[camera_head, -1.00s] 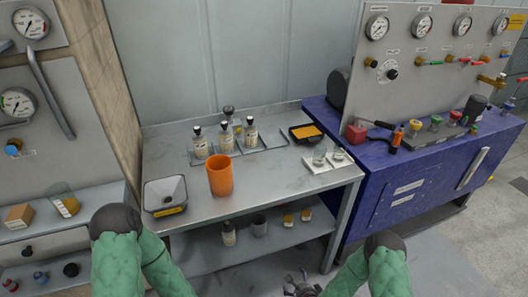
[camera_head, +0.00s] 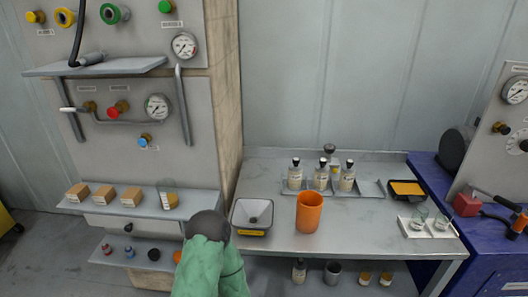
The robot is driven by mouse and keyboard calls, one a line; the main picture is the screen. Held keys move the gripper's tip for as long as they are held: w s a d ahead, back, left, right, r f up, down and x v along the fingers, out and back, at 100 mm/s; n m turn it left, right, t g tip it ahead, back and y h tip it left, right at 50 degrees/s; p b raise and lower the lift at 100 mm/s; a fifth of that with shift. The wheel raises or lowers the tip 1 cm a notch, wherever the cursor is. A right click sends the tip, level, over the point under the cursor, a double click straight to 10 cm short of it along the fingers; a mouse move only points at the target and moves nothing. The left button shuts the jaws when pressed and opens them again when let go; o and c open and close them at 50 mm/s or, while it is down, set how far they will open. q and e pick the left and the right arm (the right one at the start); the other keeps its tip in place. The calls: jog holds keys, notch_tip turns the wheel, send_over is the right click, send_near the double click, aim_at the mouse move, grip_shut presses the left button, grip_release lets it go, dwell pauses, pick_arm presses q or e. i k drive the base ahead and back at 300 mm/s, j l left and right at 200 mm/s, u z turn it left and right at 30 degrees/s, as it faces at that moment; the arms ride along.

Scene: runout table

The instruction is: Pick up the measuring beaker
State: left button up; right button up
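A clear glass beaker (camera_head: 169,199) with an orange-yellow patch low on it stands upright at the right end of the left grey shelf. An orange cup (camera_head: 309,212) stands upright on the metal table. Small clear glass vessels (camera_head: 440,223) stand on a white tray at the table's right. I cannot tell for certain which of these is the measuring beaker; the glass one on the shelf looks most like it. One green-covered arm of mine rises at the bottom, below and right of the shelf. Neither of my grippers shows, and nothing touches the beaker.
Several small cardboard boxes (camera_head: 104,195) stand left of the glass beaker. A square grey funnel tray (camera_head: 252,218) sits at the table's left edge. Labelled bottles (camera_head: 321,177) stand behind the orange cup. A wall pillar (camera_head: 224,100) rises between shelf and table.

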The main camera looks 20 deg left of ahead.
aim_at(167, 191)
jog(key=u, duration=1.65)
jog(key=i+j+u, duration=0.15)
jog(key=i+u, duration=0.4)
jog(key=i, duration=0.2)
